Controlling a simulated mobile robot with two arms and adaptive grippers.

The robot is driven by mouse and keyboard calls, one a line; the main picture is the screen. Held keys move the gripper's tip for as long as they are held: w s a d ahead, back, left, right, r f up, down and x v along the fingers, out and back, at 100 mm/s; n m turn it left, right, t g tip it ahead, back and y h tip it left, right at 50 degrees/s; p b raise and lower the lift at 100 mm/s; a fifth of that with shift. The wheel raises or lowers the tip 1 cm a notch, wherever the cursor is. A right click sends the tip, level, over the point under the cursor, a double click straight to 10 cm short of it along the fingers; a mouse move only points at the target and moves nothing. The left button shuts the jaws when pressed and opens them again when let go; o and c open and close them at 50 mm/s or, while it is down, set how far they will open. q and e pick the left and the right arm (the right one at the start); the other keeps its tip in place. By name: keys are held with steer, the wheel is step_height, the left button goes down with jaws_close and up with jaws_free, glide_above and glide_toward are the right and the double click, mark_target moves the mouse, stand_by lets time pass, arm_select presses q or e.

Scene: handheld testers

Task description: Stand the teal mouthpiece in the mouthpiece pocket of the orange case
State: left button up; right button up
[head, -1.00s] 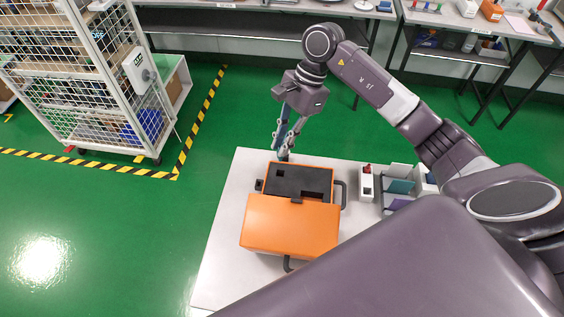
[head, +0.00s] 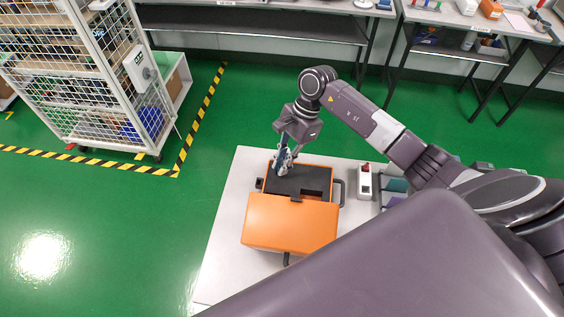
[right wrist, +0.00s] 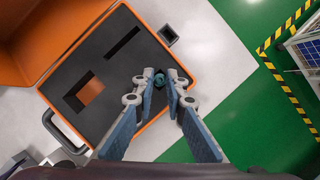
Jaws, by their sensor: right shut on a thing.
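The orange case (head: 290,222) stands open on the light table, its dark foam insert (head: 305,178) facing up. In the right wrist view the foam (right wrist: 118,72) has a large square pocket with an orange-brown floor and a narrow slot. My right gripper (head: 283,168) points down over the foam's far left part. Its fingers are shut on the small teal mouthpiece (right wrist: 159,81), seen end-on between the fingertips. The fingers cover the foam beneath, so I cannot tell whether the mouthpiece is in a pocket or above it. My left gripper is out of view.
A small dark square holder (right wrist: 168,35) stands beside the case. A white box with a red top (head: 365,182) and a rack with teal and purple dividers (head: 393,185) are to the right. The case's orange lid (right wrist: 60,25) stands open. The table left of the case is bare.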

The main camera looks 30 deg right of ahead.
steer(key=o, duration=0.7)
steer(key=shift+f, duration=0.1)
steer(key=shift+r, duration=0.2)
steer(key=shift+w+d+r, duration=0.1)
steer(key=shift+d+r, duration=0.1)
steer(key=b+v, duration=0.2)
steer(key=v, duration=0.9)
steer(key=shift+r, duration=0.2)
